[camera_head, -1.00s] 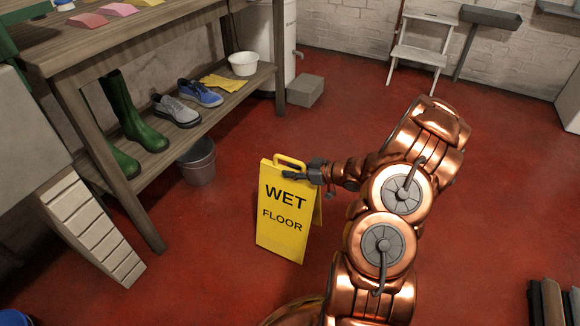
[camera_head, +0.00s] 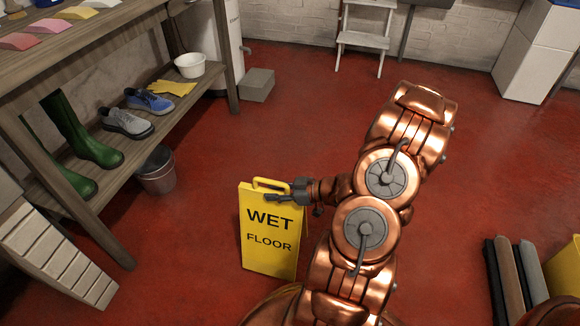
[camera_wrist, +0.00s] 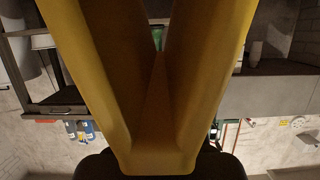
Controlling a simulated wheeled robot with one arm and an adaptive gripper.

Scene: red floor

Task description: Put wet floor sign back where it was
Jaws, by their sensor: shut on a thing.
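The yellow wet floor sign (camera_head: 268,243) stands upright at the centre left of the head view, with "WET FLOOR" in black on its face. My gripper (camera_head: 282,196) is shut on the sign at its top handle. In the wrist view the yellow sign (camera_wrist: 155,150) fills the middle, its two panels spreading in a V from the gripped end. The dark fingers show along the bottom edge of the wrist view. I cannot tell whether the sign's foot touches the floor.
A wooden shelf bench (camera_head: 150,113) with green boots and shoes runs along the left. A grey bucket (camera_head: 157,172) stands beside it, and a grey block (camera_head: 257,84) lies farther back. Rolled items (camera_head: 515,275) stand at lower right. Red floor is clear behind and right of my arm.

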